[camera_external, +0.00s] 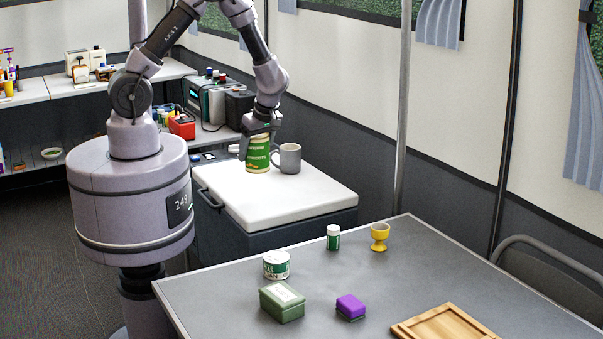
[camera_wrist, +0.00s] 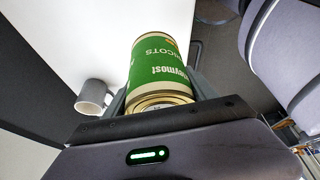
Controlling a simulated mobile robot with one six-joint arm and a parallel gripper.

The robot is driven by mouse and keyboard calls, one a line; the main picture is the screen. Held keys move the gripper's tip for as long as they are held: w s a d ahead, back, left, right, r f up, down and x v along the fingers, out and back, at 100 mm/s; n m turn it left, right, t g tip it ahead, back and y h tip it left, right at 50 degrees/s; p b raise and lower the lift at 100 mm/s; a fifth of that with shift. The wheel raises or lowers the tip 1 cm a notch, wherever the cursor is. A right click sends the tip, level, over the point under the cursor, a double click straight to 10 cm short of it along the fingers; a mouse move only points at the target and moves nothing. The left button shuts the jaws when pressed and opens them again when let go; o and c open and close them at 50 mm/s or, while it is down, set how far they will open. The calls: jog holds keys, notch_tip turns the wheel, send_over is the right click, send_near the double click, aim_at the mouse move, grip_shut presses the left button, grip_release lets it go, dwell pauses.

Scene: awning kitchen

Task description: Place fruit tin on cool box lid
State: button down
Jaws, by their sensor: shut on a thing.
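A green fruit tin (camera_external: 258,155) with a yellow-edged label is upright at the far end of the white cool box lid (camera_external: 285,199). My gripper (camera_external: 259,137) is over it from above and shut on it. In the wrist view the tin (camera_wrist: 158,68) sits between the grey fingers, its lettering reading "APRICOTS" in part. The white lid (camera_wrist: 95,30) shows behind it. The tin's base appears at or very near the lid; I cannot tell for sure whether it touches.
A grey mug (camera_external: 289,158) stands on the lid just right of the tin; it also shows in the wrist view (camera_wrist: 93,97). The lid's near part is clear. The grey table (camera_external: 400,270) holds a white-green tin (camera_external: 276,265), green box (camera_external: 282,302), purple box (camera_external: 350,307) and yellow egg cup (camera_external: 379,236).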

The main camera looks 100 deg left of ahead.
aim_at(256, 164)
notch_tip(256, 164, down, 5)
jog(key=shift+w+a+r, duration=0.1)
jog(key=shift+r, duration=0.1)
jog(key=w+a, duration=0.3)
jog(key=w+a+f+b, duration=0.1)
jog(key=w+a, duration=0.3)
jog(key=w+a+f+b, duration=0.1)
jog(key=w+a, duration=0.2)
jog(key=a, duration=0.1)
jog(key=shift+w+a, duration=0.15)
jog(key=shift+w, duration=0.1)
jog(key=shift+w+a+f+b, duration=0.1)
jog(key=shift+a+f+b, duration=0.1)
jog(key=shift+b, duration=0.1)
jog(key=shift+f+b, duration=0.65)
jog(key=shift+f, duration=0.7)
jog(key=shift+f, duration=0.2)
jog(key=shift+c, duration=1.4)
grip_release()
jog(key=shift+d, duration=0.1)
